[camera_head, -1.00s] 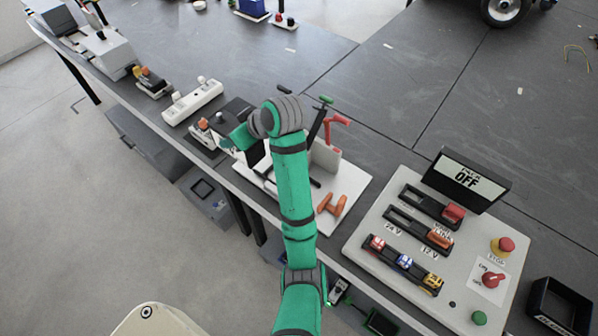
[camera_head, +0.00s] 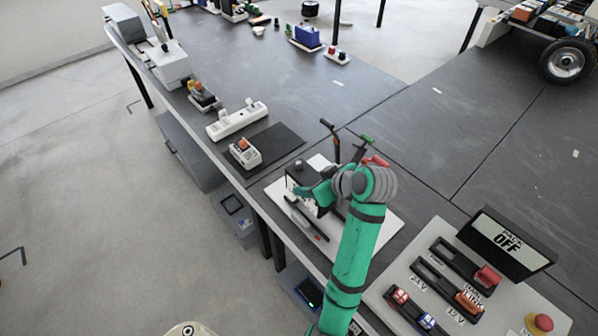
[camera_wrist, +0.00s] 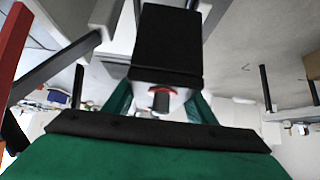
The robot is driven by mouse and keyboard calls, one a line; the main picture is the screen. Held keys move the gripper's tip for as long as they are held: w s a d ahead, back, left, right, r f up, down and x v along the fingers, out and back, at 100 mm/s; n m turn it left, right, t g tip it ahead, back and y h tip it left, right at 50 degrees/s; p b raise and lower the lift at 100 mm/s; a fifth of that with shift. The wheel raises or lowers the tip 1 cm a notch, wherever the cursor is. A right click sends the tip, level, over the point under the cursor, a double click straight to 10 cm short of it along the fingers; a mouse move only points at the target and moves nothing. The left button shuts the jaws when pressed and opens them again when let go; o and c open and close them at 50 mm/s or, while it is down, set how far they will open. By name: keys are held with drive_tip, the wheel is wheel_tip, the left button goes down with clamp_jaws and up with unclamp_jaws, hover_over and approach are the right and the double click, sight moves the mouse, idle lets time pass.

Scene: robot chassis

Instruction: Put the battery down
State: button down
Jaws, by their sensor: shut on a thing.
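My gripper (camera_head: 314,192) is shut on the battery (camera_head: 303,177), a dark box with a pale face and a grey terminal on top. The head view shows it in front of the white tool board, over or near its left part; I cannot tell whether it touches the board. In the wrist view the battery (camera_wrist: 168,45) is a black block with a white end and a red-ringed terminal. It sits between the green fingers (camera_wrist: 160,100). My arm hides part of the battery and board.
The white board (camera_head: 388,238) carries upright tools and a dark bar. A black mat (camera_head: 284,143) beyond it holds a small white unit with an orange knob (camera_head: 244,151). A white power strip (camera_head: 238,120) is farther back. A switch panel (camera_head: 388,290) stands at right.

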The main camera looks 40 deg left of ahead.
drive_tip(key=shift+w+d+f, duration=0.3)
drive_tip(key=shift+d+f, duration=0.6)
drive_tip(key=shift+f, duration=0.15)
drive_tip(key=shift+w+d+f, duration=0.25)
drive_tip(key=shift+d+f, duration=0.65)
drive_tip(key=shift+f, duration=0.15)
drive_tip(key=shift+a+f, duration=0.1)
drive_tip(key=shift+f, duration=1.3)
drive_tip(key=shift+f, duration=0.1)
drive_tip(key=c, duration=1.1)
unclamp_jaws()
drive_tip(key=shift+f, duration=0.2)
drive_tip(key=shift+r, duration=0.1)
drive_tip(key=shift+r, duration=0.2)
drive_tip(key=v, duration=1.2)
drive_tip(key=shift+s+f, duration=0.1)
drive_tip(key=shift+f, duration=0.05)
